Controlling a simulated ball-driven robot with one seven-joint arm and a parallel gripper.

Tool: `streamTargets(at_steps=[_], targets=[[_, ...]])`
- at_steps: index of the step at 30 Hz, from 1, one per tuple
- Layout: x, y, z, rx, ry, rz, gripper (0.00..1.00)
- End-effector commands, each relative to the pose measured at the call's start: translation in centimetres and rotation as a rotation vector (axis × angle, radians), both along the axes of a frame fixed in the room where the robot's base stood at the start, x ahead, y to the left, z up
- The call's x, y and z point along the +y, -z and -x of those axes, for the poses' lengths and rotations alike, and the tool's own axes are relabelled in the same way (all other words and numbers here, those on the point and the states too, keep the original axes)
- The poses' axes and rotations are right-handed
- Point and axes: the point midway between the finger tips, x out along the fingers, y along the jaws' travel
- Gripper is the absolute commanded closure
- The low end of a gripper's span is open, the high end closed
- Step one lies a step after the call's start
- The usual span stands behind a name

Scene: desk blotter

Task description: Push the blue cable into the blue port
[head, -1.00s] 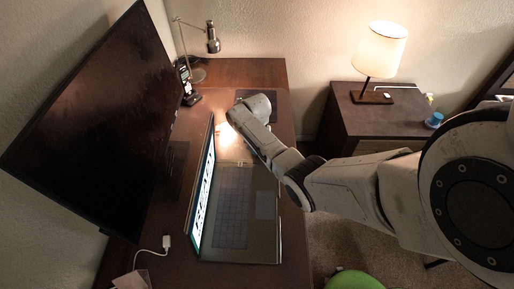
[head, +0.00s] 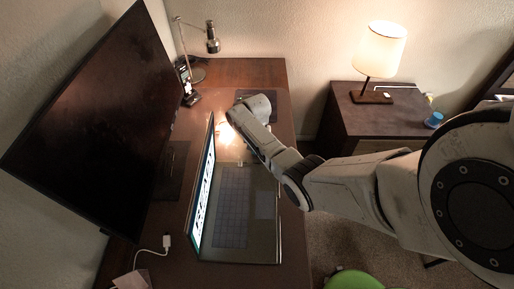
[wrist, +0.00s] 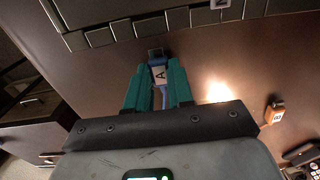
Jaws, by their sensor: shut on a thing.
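My gripper (wrist: 157,74) has teal fingers, shut on the blue cable (wrist: 157,64) at its plug, which bears a white label marked A. The plug's dark tip points up the wrist view toward the edge of the laptop (wrist: 110,28) and lies close to it. I cannot tell whether the tip touches the edge. No blue port can be made out there. In the head view my arm hides the fingers and the cable at the far end of the laptop (head: 235,215).
An orange plug (wrist: 275,112) with a label lies on the desk to the right of my gripper. The monitor (head: 95,125) stands left of the laptop. A white cable (head: 166,242) lies at the near left. A desk lamp (head: 212,42) stands at the back.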

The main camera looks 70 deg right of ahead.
Motion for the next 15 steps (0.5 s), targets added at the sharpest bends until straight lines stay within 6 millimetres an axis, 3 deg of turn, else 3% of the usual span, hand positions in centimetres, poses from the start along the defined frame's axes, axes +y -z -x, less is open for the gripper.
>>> streamTargets(at_steps=[15], targets=[[0.32,-0.09,0.09,0.000,0.000,0.000,1.00]])
